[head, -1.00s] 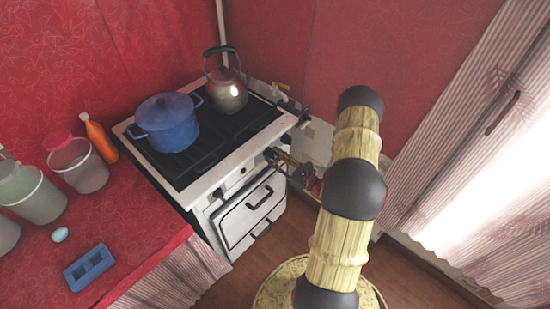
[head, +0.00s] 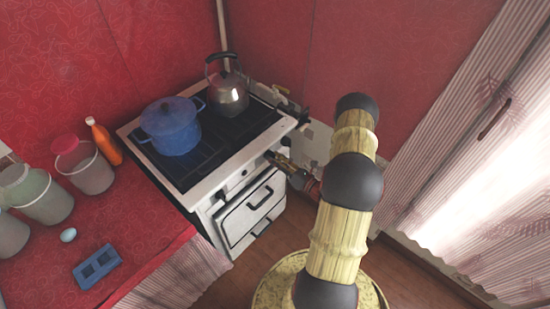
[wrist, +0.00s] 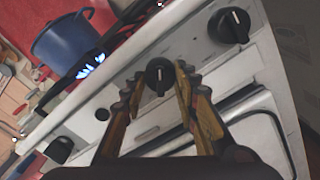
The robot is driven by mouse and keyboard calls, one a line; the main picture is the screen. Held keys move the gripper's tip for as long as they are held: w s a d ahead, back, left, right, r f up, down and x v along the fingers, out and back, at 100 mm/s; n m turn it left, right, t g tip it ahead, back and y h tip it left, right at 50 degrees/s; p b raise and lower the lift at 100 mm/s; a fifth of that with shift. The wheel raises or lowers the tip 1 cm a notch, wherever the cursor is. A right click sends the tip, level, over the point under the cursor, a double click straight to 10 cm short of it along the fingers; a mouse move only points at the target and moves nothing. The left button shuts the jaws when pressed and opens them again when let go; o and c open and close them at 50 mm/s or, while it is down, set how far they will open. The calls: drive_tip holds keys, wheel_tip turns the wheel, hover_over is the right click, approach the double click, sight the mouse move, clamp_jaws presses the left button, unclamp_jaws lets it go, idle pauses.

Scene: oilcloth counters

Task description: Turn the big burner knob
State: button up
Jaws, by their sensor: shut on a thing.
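The white stove's front panel (wrist: 120,88) carries several black knobs. In the wrist view the middle knob (wrist: 159,76) sits between the fingertips of my gripper (wrist: 159,80). The gripper is shut on it, and the knob's white mark points nearly straight up the picture. A right knob (wrist: 230,25) looks larger, and a left knob (wrist: 60,150) is apart from the fingers. A blue flame (wrist: 91,65) burns beside the blue pot (wrist: 67,42).
The blue pot (head: 171,127) and a steel kettle (head: 227,92) stand on the stove top (head: 215,150). The oven handle (head: 260,197) is below the panel.

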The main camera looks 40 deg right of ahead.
drive_tip(key=shift+m+p, duration=0.35)
drive_tip(key=shift+m, duration=0.45)
drive_tip(key=shift+c, duration=0.2)
drive_tip(key=o, duration=1.1)
drive_tip(key=shift+o, duration=0.5)
drive_tip(key=s+d, duration=0.1)
drive_tip(key=s, duration=1.1)
